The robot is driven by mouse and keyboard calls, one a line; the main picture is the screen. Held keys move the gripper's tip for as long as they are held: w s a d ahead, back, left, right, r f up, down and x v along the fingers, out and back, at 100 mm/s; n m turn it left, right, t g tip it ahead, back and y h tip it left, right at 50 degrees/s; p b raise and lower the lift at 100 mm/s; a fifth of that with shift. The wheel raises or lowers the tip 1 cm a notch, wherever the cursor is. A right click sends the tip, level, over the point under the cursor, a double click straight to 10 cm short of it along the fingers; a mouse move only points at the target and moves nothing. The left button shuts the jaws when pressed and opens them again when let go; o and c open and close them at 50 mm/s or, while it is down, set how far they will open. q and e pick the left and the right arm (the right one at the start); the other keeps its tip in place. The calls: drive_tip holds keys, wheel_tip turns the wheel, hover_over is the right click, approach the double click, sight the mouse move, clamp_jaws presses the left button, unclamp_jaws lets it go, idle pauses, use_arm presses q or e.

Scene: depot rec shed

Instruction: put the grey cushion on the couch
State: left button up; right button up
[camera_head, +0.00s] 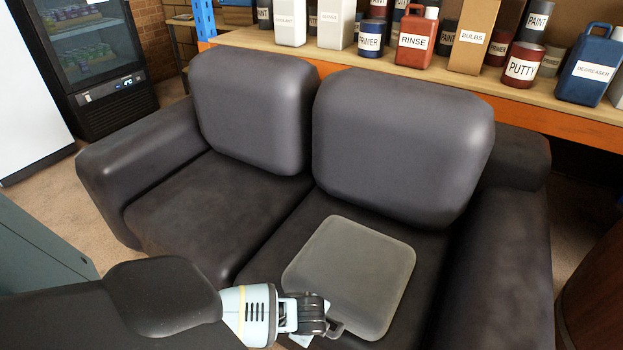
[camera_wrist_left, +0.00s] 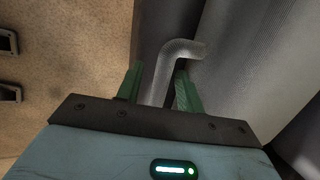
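The grey cushion (camera_head: 352,272) is a flat rounded square lying on the right seat of the dark couch (camera_head: 190,205). In the head view my left gripper (camera_head: 322,327) is at its near left edge, by a small grey handle (camera_head: 337,329). In the left wrist view the bent grey handle (camera_wrist_left: 180,58) runs between the two green fingers of my left gripper (camera_wrist_left: 158,88). The fingers stand apart, with a gap between the left finger and the handle. The cushion's grey surface (camera_wrist_left: 255,60) fills the right of that view. My right gripper is not in view.
Two grey back cushions (camera_head: 405,140) stand along the couch back. The left seat (camera_head: 195,210) is bare. Behind, a wooden shelf (camera_head: 420,72) holds several labelled bottles and cans. A black display fridge (camera_head: 95,60) is at back left, and a brown rounded object (camera_head: 595,290) at right.

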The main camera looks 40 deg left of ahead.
use_arm(q)
drive_tip(key=shift+r, duration=0.1)
drive_tip(key=p+v, duration=0.3)
drive_tip(key=v, duration=0.9)
drive_tip(key=shift+p, duration=0.3)
drive_tip(key=shift+w, duration=0.1)
drive_tip(key=s+d+f+n+h, duration=0.3)
drive_tip(key=s+d, duration=0.2)
drive_tip(key=s, duration=0.1)
drive_tip(key=s+d+f+n+h, duration=0.2)
drive_tip(key=s+d+f, duration=0.1)
drive_tip(key=s+d, duration=0.35)
drive_tip(key=s+a+r+n+t, duration=0.1)
drive_tip(key=s+n, duration=0.3)
drive_tip(key=s, duration=0.4)
drive_tip(key=s+a+r+n+t, duration=0.1)
drive_tip(key=s+a+n+t, duration=0.1)
drive_tip(key=s, duration=0.6)
drive_tip(key=a+n, duration=0.1)
drive_tip(key=n, duration=0.1)
drive_tip(key=shift+s+n+y, duration=0.3)
drive_tip(key=shift+s+n, duration=0.05)
drive_tip(key=shift+n, duration=0.05)
